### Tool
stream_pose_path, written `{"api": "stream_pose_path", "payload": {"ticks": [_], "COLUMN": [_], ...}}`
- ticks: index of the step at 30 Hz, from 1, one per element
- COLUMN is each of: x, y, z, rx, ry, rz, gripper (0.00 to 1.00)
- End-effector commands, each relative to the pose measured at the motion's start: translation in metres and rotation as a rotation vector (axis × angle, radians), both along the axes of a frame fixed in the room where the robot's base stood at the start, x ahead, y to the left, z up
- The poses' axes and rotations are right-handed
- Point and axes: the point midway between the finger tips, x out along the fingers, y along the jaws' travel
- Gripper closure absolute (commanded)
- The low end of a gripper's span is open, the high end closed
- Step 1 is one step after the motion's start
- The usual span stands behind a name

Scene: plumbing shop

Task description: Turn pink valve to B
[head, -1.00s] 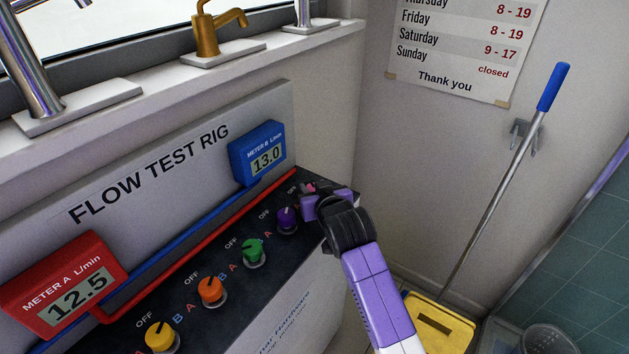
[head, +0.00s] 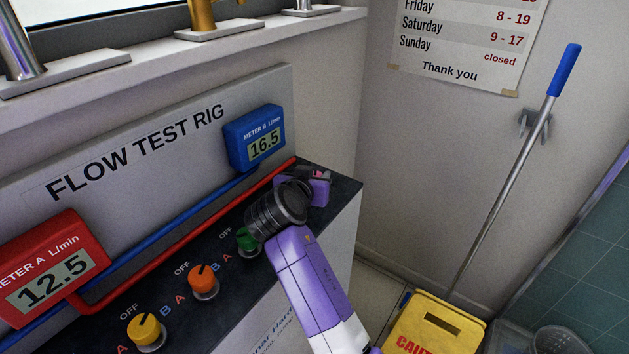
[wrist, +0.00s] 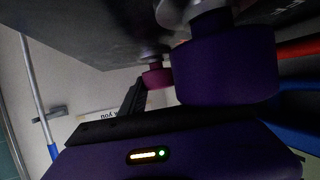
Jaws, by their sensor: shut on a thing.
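The pink valve (head: 321,174) is at the far right end of the flow test rig's dark panel, mostly hidden by my gripper (head: 316,186). Only a small pink patch shows in the head view. In the wrist view the pink valve (wrist: 156,78) is beside a dark finger of mine, behind the large purple valve (wrist: 225,70). My gripper is shut on the pink valve. Its pointer and its letters are hidden, so I cannot tell its setting. Blue meter B (head: 255,140) reads 16.5 and red meter A (head: 45,270) reads 12.5.
The green valve (head: 247,240) is partly behind my wrist. The orange valve (head: 203,280) and yellow valve (head: 146,330) stand further left on the panel. A yellow caution bucket (head: 432,325) and a blue-handled mop (head: 510,150) are at the right.

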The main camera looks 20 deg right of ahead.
Motion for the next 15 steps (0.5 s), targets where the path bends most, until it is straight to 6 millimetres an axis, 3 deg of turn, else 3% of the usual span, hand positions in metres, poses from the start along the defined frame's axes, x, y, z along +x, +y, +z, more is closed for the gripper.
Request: {"api": "stream_pose_path", "payload": {"ticks": [11, 12, 15], "x": [-0.0009, -0.0009, -0.0007], "y": [-0.0006, -0.0006, -0.0006], "z": [-0.0028, -0.0029, -0.0025], "rx": [0.001, 0.001, 0.001], "ry": [0.006, 0.006, 0.005], "rz": [-0.007, -0.007, -0.006], "gripper": [1.00, 0.59, 0.41]}}
